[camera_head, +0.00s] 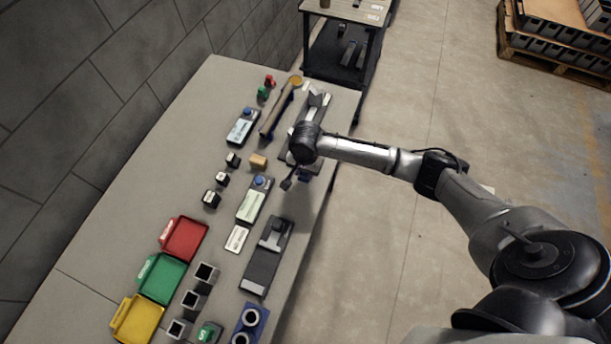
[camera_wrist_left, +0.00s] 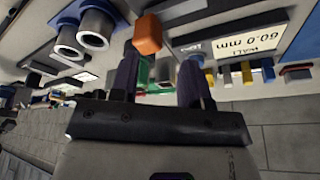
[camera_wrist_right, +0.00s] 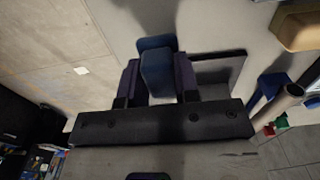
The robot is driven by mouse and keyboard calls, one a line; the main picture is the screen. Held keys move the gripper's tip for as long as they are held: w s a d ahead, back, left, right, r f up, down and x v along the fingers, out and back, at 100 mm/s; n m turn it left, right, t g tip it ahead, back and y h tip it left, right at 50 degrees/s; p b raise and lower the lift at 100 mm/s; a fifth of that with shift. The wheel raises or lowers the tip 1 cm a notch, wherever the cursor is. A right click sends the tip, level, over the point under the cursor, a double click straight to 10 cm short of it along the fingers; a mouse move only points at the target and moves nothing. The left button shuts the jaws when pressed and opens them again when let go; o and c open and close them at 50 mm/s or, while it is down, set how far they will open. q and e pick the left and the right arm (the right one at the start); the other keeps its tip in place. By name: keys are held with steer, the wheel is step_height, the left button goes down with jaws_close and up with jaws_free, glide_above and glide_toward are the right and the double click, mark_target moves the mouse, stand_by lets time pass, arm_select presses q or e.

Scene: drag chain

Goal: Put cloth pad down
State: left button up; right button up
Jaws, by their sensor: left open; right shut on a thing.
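A blue pad (camera_wrist_right: 157,68), which I take to be the cloth pad, is between the fingers of my right gripper (camera_wrist_right: 157,82) in the right wrist view. The gripper is shut on it. In the head view my right gripper (camera_head: 290,182) is over the right side of the bench, and a bit of blue (camera_head: 304,176) shows beside it. I cannot tell whether the pad touches the bench top. My left gripper (camera_wrist_left: 161,82) is open and empty in the left wrist view, with an orange block (camera_wrist_left: 147,35) beyond its fingertips. It is not in the head view.
A tan block (camera_head: 258,160) lies left of my right gripper. A grey fixture (camera_head: 267,256) lies nearer, and a brown roller (camera_head: 281,107) farther off. Red (camera_head: 185,238), green (camera_head: 162,278) and yellow (camera_head: 137,319) trays line the bench's left side. The bench's right edge is close.

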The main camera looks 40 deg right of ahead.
mark_target(306, 176)
arm_select(q)
steer(key=shift+a+f, duration=0.2)
arm_select(e)
steer(key=shift+f, duration=1.95)
arm_select(q)
steer(key=shift+r, duration=0.1)
arm_select(e)
steer(key=shift+f, duration=0.2)
steer(key=o, duration=0.9)
steer(key=shift+c, duration=0.2)
arm_select(q)
steer(key=shift+d, duration=0.2)
arm_select(e)
steer(key=shift+r, duration=0.15)
arm_select(q)
steer(key=shift+a+r+p, duration=0.2)
steer(key=shift+r+p, duration=0.2)
steer(key=shift+r, duration=0.1)
arm_select(e)
step_height(306, 176, up, 10)
steer(key=shift+r, duration=0.25)
arm_select(q)
steer(key=shift+d, duration=0.1)
arm_select(e)
steer(key=shift+r, duration=0.75)
